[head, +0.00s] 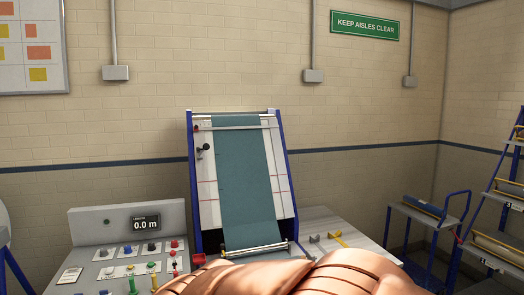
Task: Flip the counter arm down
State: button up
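A tilted frame with blue side rails (288,180) stands at the middle, with a teal cloth (241,180) running down its white board. A short lever with a black knob (205,147) sits at the board's upper left. A roller (253,249) crosses the cloth's lower end. A small yellow-handled piece (337,240) lies or is mounted on the table to the right, beside small grey pieces. I cannot tell for sure which part is the counter arm. A length display (146,223) reads 0.0 m. My gripper is not in view.
A grey control panel (90,225) with several coloured knobs and buttons stands at left. A pale table top (350,250) lies to the right of the frame. A blue cart (430,220) and ladder (500,200) stand farther right. Copper-coloured surfaces close up hide the bottom middle.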

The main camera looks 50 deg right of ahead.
aim_at(205, 146)
jog(key=z, duration=0.5)
jog(key=i, duration=0.75)
jog(key=u, duration=0.85)
jog(key=i, duration=0.8)
jog(key=z, duration=0.45)
jog(key=i, duration=0.65)
jog(key=z, duration=0.45)
